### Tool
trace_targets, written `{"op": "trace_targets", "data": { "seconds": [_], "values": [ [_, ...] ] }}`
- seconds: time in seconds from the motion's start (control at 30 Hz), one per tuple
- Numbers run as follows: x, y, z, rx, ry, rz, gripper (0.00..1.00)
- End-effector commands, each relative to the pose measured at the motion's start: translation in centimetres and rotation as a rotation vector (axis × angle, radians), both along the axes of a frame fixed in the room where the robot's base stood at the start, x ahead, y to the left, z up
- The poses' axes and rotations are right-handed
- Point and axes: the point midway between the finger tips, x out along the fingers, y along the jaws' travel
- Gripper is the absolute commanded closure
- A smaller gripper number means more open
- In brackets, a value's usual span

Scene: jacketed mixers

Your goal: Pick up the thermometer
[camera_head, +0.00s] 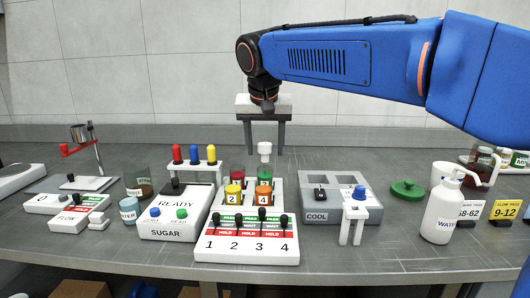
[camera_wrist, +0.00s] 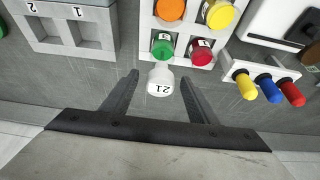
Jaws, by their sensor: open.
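A white piece with a round face reading "21", which looks like the thermometer (camera_wrist: 160,84), shows in the wrist view next to the green-topped jar. In the head view the thermometer (camera_head: 264,149) stands upright behind the numbered jars, its lower part hidden by them. My gripper (camera_head: 264,151) is open, pointing down, with its two dark fingers on either side of the thermometer's head in the picture. In the wrist view my gripper (camera_wrist: 160,77) also has the "21" face between its fingertips. No contact with the fingers shows, and the exact height difference is unclear.
A rack (camera_head: 213,178) with red, blue and yellow tops is at left, a grey COOL block (camera_head: 312,205) at right. The counter behind is clear.

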Motion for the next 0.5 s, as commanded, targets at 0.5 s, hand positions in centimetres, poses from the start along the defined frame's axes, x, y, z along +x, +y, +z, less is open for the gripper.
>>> {"op": "trace_targets", "data": {
  "seconds": [0.5],
  "values": [
    [1.6,0.0,-3.7,0.0,0.0,0.0,0.46]
  ]
}}
